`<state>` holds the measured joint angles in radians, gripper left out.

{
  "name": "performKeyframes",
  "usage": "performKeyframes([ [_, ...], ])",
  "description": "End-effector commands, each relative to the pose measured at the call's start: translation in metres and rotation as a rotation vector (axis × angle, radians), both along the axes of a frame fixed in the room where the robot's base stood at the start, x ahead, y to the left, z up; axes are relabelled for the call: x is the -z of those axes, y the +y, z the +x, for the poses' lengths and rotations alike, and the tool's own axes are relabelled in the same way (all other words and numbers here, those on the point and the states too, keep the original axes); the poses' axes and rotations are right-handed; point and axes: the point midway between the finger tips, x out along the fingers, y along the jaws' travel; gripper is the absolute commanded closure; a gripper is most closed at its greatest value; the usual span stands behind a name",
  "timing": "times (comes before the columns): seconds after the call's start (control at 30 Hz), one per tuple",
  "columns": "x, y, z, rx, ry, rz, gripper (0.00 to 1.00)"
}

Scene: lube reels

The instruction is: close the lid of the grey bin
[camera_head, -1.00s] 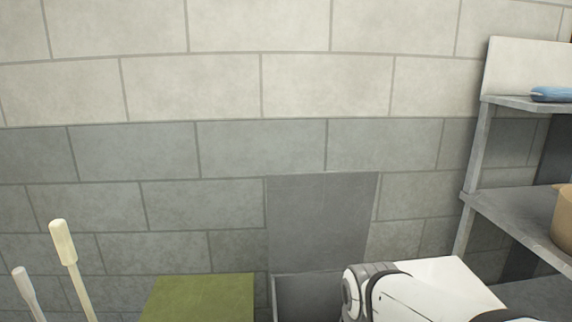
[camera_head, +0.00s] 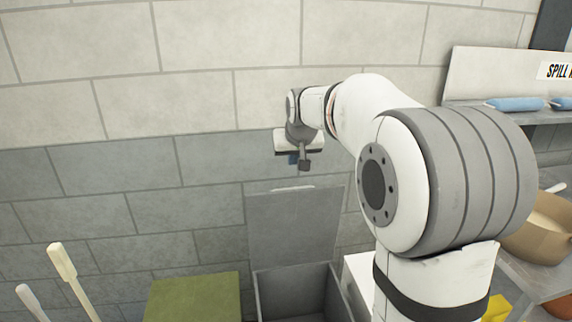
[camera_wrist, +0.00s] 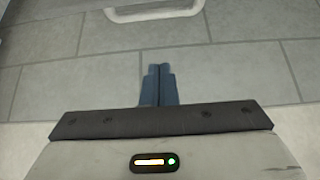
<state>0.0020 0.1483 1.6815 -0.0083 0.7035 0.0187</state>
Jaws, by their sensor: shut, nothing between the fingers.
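The grey bin (camera_head: 295,288) stands against the block wall at the lower middle of the head view, its inside showing. Its grey lid (camera_head: 295,228) is raised, standing upright in front of the wall, with a pale handle (camera_head: 292,188) along its top edge. The handle also shows at the top of the wrist view (camera_wrist: 153,13). My gripper (camera_head: 293,159) is above the lid's top edge in the head view, apart from it. In the wrist view its blue fingers (camera_wrist: 158,70) are together and empty, with wall blocks behind them. The bin's lower part is out of frame.
A green-topped box (camera_head: 192,298) stands left of the bin, with two pale handles (camera_head: 62,262) further left. A white surface (camera_head: 358,275) is just right of the bin. Shelving (camera_head: 530,275) at the right holds a tan bowl (camera_head: 540,228) and blue items (camera_head: 515,104).

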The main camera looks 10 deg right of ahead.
Motion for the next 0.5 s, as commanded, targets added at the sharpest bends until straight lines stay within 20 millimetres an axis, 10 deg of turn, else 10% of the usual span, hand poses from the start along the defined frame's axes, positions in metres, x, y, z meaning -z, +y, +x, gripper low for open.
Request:
performKeyframes([
  [0.5,0.058,0.001,0.053,-0.001,-0.008,0.000,1.00],
])
